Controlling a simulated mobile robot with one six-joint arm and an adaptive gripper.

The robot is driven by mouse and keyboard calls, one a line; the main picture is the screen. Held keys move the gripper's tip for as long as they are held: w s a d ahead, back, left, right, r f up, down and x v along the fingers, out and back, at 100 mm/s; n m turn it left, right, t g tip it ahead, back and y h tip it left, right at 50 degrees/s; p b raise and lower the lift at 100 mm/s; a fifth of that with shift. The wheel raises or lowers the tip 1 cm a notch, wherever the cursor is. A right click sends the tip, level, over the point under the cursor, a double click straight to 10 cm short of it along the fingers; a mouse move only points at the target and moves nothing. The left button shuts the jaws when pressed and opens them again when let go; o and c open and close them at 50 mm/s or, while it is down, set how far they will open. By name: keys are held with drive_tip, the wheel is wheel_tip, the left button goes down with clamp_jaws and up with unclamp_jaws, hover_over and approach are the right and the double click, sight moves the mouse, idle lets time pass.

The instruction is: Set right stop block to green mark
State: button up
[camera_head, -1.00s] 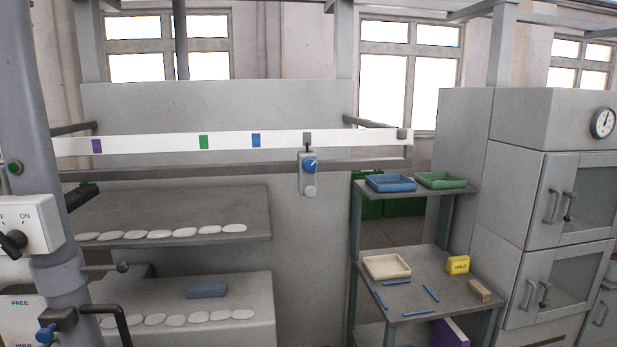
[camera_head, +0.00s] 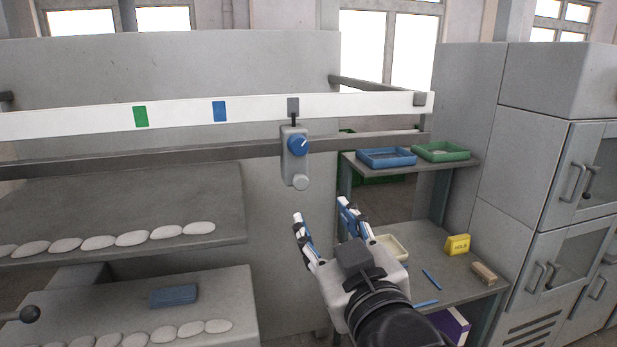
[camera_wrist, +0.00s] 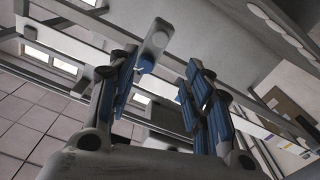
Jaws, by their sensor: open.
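The green mark (camera_head: 141,116) is on the strip well to the left, past the blue mark (camera_head: 219,111). My gripper (camera_head: 321,210) is open and empty, below and slightly right of the block. In the wrist view the block (camera_wrist: 158,38) shows beyond the open fingers (camera_wrist: 160,85).
White oval pieces (camera_head: 131,238) line the left shelf. A grey cabinet (camera_head: 545,200) stands far right.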

drive_tip(key=p, duration=0.6)
approach(302, 184)
drive_tip(key=x, duration=1)
drive_tip(key=shift+w+a, duration=0.1)
drive_tip(key=shift+w, duration=0.2)
clamp_jaws()
